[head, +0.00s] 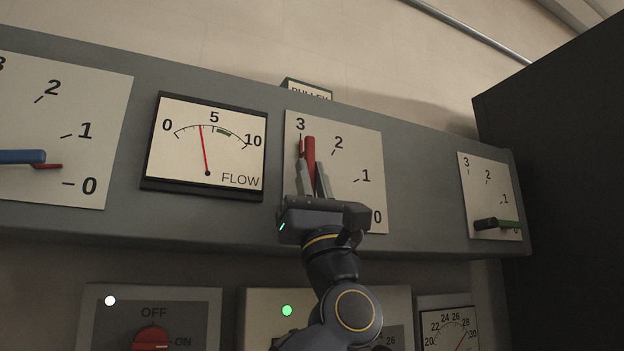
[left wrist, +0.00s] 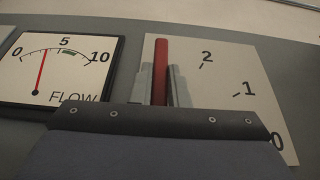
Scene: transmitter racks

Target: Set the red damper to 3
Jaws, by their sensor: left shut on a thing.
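The red damper's lever (head: 310,152) stands nearly upright on its white scale plate (head: 366,148) marked 3, 2, 1 and 0. Its upper end is just right of and below the numeral 3, and a thin dark red strip beside it lies close to the 3 mark. My left gripper (head: 312,178) is shut on the lever, one finger on each side. In the left wrist view the red lever (left wrist: 161,72) rises between the fingers; the numeral 3 and the lever's base are hidden there. My right gripper is not in view.
The FLOW gauge (head: 206,147) left of the plate has its needle slightly below 5, left of the green band. A blue damper lever (head: 22,156) is at far left, a green-and-black one (head: 497,224) at right. A red OFF/ON knob (head: 151,338) and a lit green lamp (head: 287,310) are below.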

